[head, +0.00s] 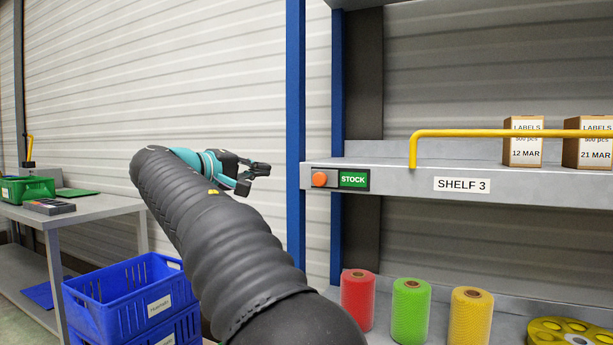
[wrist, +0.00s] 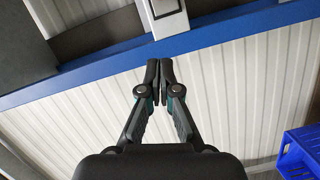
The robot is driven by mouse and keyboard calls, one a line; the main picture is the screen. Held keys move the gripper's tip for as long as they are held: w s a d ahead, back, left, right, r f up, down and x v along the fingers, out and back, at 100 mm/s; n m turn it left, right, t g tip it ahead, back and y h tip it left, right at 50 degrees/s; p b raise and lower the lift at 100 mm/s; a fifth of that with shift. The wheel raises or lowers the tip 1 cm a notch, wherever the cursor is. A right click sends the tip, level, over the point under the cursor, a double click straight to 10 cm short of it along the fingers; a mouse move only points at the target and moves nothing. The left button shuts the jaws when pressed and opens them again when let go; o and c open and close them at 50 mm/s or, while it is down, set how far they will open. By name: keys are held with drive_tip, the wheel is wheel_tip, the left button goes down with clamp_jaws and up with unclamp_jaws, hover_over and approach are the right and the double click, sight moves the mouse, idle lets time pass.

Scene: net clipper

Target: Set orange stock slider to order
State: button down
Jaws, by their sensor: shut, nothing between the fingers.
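The orange slider knob (head: 319,179) sits at the left end of its track on the front edge of the shelf marked SHELF 3. Right of it shows a green field reading STOCK (head: 354,180). No ORDER wording is visible. My gripper (head: 262,178) is left of the knob, apart from it, in front of the wall beside the blue post. In the wrist view my gripper (wrist: 160,66) has its fingers together, with nothing between them. The knob cannot be made out in the wrist view.
A blue post (head: 296,120) stands between my gripper and the shelf (head: 400,178). A yellow rail (head: 480,133) runs above the shelf edge, before label boxes (head: 523,142). Red, green and yellow rolls (head: 411,310) stand below. Blue crates (head: 130,295) and a table (head: 90,208) are left.

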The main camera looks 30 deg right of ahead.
sight(331, 177)
drive_tip(key=shift+a, duration=0.4)
drive_tip(key=shift+w+d+f, duration=0.2)
drive_tip(key=shift+d+f, duration=0.1)
drive_tip(key=shift+d, duration=1.65)
drive_tip(key=shift+w+d+f, duration=0.2)
drive_tip(key=shift+d+f, duration=0.1)
drive_tip(key=shift+d, duration=1.6)
drive_tip(key=shift+w+d+f, duration=0.2)
drive_tip(key=shift+d+f, duration=0.1)
drive_tip(key=shift+d, duration=1.65)
drive_tip(key=s+d+b, duration=0.3)
drive_tip(key=s+d, duration=0.1)
drive_tip(key=s, duration=0.1)
drive_tip(key=shift+s+d+f+b, duration=0.1)
drive_tip(key=shift+s+d+b, duration=0.1)
drive_tip(key=shift+s+b, duration=0.15)
drive_tip(key=shift+s+d, duration=0.1)
